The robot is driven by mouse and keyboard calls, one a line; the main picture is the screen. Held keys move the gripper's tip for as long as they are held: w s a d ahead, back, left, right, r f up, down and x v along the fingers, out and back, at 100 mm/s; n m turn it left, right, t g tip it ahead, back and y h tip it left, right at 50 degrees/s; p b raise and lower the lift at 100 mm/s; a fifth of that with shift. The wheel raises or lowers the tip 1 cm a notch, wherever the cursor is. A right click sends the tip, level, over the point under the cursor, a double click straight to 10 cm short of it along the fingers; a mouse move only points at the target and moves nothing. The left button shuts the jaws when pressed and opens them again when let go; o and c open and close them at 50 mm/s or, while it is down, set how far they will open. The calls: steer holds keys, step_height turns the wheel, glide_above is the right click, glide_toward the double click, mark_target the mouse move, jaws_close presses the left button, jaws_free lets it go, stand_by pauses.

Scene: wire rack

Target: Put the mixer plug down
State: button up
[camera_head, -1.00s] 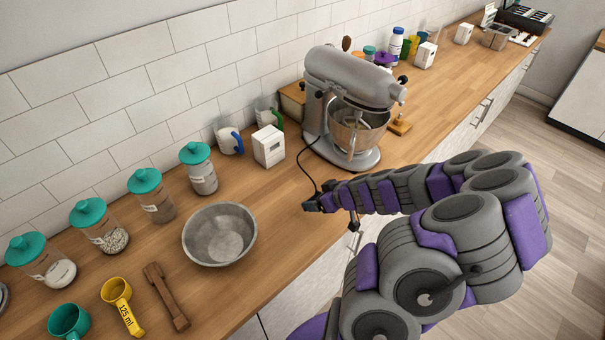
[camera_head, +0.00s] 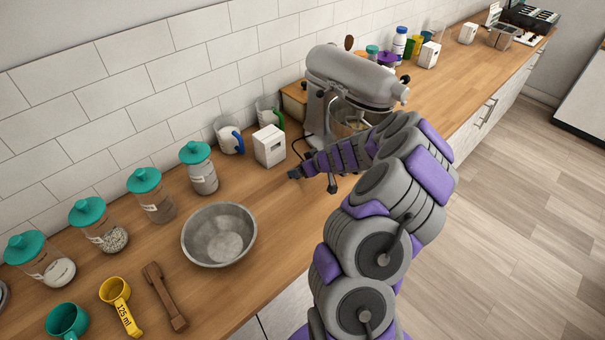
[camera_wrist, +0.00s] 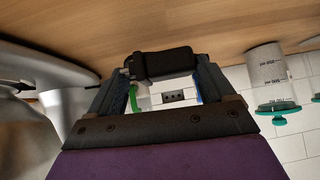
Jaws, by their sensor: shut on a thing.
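The black mixer plug (camera_wrist: 168,64) sits between my two fingertips in the wrist view, with wood counter behind it. My gripper (camera_wrist: 163,72) is shut on it. In the head view, my gripper (camera_head: 293,174) is low over the counter, right of the steel bowl and in front of a white box. The plug is too small to make out there, and I cannot tell whether it touches the counter. The silver stand mixer (camera_head: 350,80) stands behind my arm, which covers part of its bowl and base. Part of its cord shows near my gripper.
The steel bowl (camera_head: 219,234) is left of my gripper. The white box (camera_head: 269,146) and measuring jugs (camera_head: 229,137) stand near the tiled wall. Several teal-lidded jars (camera_head: 198,168) line the wall to the left. Bare counter (camera_head: 262,205) lies between bowl and gripper.

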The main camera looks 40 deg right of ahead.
mark_target(302, 182)
steer(key=shift+w+d, duration=0.15)
steer(key=shift+w, duration=0.15)
steer(key=shift+a+f+b, duration=0.2)
steer(key=shift+f+b, duration=0.25)
steer(key=shift+f, duration=1.2)
steer(key=shift+d+f+b, duration=0.1)
steer(key=shift+f+b, duration=0.25)
steer(key=shift+b, duration=0.05)
steer(key=shift+f, duration=0.15)
steer(key=o, duration=1)
